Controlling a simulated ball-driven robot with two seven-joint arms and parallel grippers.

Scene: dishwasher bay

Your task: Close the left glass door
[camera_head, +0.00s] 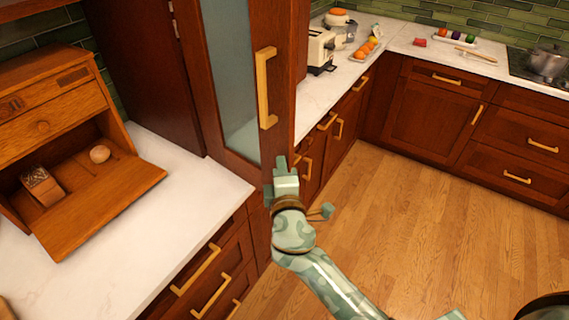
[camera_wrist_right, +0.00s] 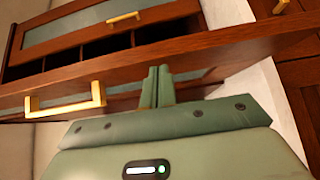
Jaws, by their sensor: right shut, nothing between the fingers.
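A tall wooden door with a glass pane (camera_head: 228,65) and a gold handle (camera_head: 265,88) stands at the upper middle of the head view. I take it for the left glass door. My right gripper (camera_head: 281,165) is shut and empty, upright beside the door's lower right edge, below the handle. In the right wrist view the shut fingers (camera_wrist_right: 157,85) are close to a wooden door frame with a gold handle (camera_wrist_right: 65,100). Contact is unclear. Dark compartments show beyond this frame, and another glass-paned door (camera_wrist_right: 85,25) lies past them. My left gripper is not in view.
A wooden bread box (camera_head: 50,110) with its flap down sits on the white counter (camera_head: 180,190) at left. Drawers with gold handles are below it. A toaster (camera_head: 320,48) and food stand on the back counter. The wooden floor (camera_head: 420,210) at right is clear.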

